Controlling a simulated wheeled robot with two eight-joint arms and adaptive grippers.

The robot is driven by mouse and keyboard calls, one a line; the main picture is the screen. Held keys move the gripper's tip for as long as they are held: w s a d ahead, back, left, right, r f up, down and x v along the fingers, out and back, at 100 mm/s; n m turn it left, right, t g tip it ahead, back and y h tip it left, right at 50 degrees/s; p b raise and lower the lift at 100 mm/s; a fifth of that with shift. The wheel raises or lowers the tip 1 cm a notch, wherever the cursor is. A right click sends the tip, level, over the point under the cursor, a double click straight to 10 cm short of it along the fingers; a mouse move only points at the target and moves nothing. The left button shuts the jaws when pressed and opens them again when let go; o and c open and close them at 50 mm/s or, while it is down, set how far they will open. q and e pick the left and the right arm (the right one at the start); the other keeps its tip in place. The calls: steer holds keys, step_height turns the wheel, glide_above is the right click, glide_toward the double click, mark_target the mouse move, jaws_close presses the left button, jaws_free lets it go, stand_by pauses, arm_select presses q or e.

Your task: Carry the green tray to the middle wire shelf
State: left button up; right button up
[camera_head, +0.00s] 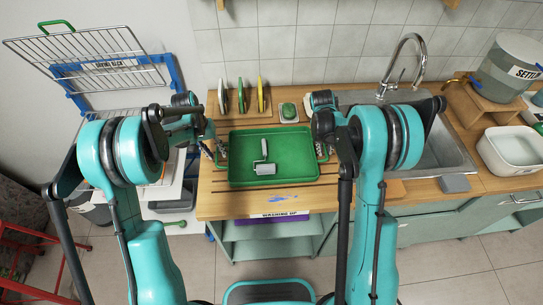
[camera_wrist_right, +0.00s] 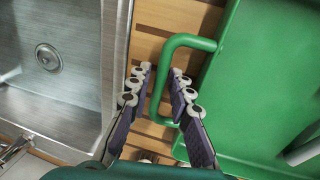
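The green tray (camera_head: 300,158) lies flat on the wooden counter, with a grey roller (camera_head: 264,165) on it. In the right wrist view, my right gripper (camera_wrist_right: 162,78) is open, with its fingers either side of the tray's green handle (camera_wrist_right: 157,95) and gaps showing. It also shows at the tray's right end in the head view (camera_head: 322,152). My left gripper (camera_head: 220,152) is at the tray's left end; its fingers are too small to read. A rack with a blue frame and wire shelves (camera_head: 90,68) stands at the left; its lower levels are partly hidden by my left arm.
Behind the tray, upright coloured plates (camera_head: 241,96) stand in a wooden holder beside a green soap dish (camera_head: 289,111). A metal sink (camera_head: 440,150) lies right of the tray. A white basin (camera_head: 512,150) is further right. A red frame (camera_head: 40,262) stands at lower left.

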arm_select(q)
steer(key=c, duration=0.3)
arm_select(e)
steer(key=c, duration=0.3)
arm_select(q)
jaws_close()
arm_select(e)
jaws_close()
